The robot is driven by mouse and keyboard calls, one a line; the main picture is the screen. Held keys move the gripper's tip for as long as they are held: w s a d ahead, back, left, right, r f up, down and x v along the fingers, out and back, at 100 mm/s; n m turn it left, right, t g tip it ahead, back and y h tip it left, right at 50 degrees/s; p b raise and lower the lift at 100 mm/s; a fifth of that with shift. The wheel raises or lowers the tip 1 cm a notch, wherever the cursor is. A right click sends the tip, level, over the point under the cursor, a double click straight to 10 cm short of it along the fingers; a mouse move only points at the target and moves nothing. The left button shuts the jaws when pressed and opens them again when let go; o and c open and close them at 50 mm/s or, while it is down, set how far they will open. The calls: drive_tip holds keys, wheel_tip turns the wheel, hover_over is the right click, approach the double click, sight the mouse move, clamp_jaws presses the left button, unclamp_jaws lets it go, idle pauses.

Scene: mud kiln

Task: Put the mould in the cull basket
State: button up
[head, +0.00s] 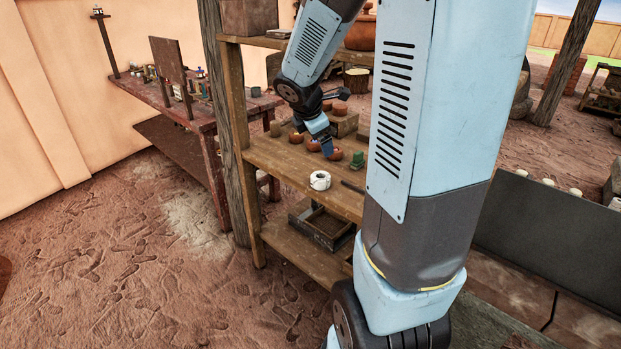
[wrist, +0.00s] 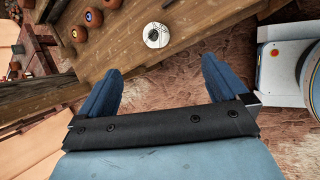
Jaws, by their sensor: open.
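A white, round, ring-like piece with a dark hole in its middle (head: 320,180) sits on the wooden shelf near its front edge; I take it for the mould. It also shows in the wrist view (wrist: 156,35), beyond the fingertips and roughly between them. My gripper (head: 326,147) is above the shelf, behind the white piece in the head view. Its blue fingers (wrist: 162,68) are spread apart with nothing between them. I cannot make out a cull basket for sure in either view.
Several reddish-brown pots (wrist: 93,17) stand on the shelf near my gripper. A green block (head: 357,160) and a dark bar (head: 352,187) lie right of the white piece. A dark tray (head: 322,228) sits on the lower shelf. Bare ground lies left, beside a wooden post (head: 228,120).

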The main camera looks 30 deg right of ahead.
sight(320, 176)
drive_tip(key=w+d+f+n, duration=0.2)
drive_tip(key=w+f+n, duration=0.1)
drive_tip(key=f, duration=0.3)
drive_tip(key=w+d+f+n, duration=0.2)
drive_tip(key=w+f, duration=0.1)
drive_tip(key=f, duration=0.3)
drive_tip(key=w+d+f+n, duration=0.2)
drive_tip(key=w+f+n, duration=0.1)
drive_tip(key=f, duration=0.3)
drive_tip(key=shift+w+d+f+n+y, duration=0.2)
drive_tip(key=shift+w+d+n+y, duration=0.1)
drive_tip(key=shift+w, duration=0.1)
drive_tip(key=shift+a+x, duration=0.15)
drive_tip(key=shift+x, duration=1.15)
drive_tip(key=shift+a+x, duration=0.1)
drive_tip(key=shift+x, duration=1.25)
drive_tip(key=shift+f, duration=0.1)
drive_tip(key=shift+c, duration=0.5)
drive_tip(key=c, duration=1.2)
